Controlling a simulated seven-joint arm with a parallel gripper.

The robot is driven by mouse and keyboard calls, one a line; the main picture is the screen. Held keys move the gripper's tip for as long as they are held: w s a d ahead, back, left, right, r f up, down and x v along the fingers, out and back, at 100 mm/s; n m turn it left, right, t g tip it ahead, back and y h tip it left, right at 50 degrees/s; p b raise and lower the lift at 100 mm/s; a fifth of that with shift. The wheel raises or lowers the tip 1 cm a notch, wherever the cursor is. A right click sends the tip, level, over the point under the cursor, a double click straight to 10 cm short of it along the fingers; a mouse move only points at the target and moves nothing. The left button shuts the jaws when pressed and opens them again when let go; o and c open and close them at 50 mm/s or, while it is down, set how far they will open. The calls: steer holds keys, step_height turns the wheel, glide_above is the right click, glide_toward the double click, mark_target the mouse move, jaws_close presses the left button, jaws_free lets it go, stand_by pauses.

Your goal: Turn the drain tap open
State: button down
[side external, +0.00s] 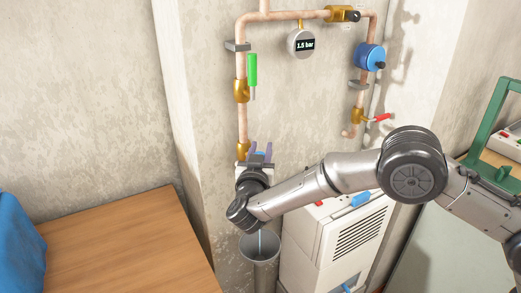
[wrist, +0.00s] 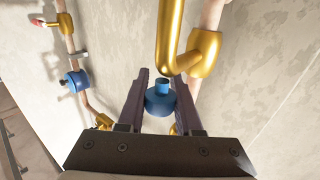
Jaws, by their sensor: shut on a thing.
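The drain tap shows in the wrist view as a brass body with a curved spout (wrist: 170,45) and a round blue handle (wrist: 160,97). My gripper (wrist: 160,85) has its dark purple fingers on both sides of this handle and is shut on it. In the side view my gripper (side external: 258,155) is at the lower end of the left copper pipe, by a brass fitting (side external: 243,149). The fingers and wrist hide most of the tap there. A thin pale streak (side external: 260,241) shows below my wrist; I cannot tell whether it is water.
A grey bucket (side external: 245,247) stands below. Above are a green-handled valve (side external: 252,70), a gauge (side external: 301,43) reading 1.5 bar, a blue device (side external: 368,57) and a red-handled valve (side external: 379,118). A white unit (side external: 320,245) is right; a wooden table (side external: 120,240) is left.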

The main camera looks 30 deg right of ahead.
steer(key=shift+r, duration=0.1)
steer(key=c, duration=0.6)
jaws_free()
steer(key=v, duration=1.3)
steer(key=shift+s+a, duration=0.3)
steer(key=shift+d, duration=0.1)
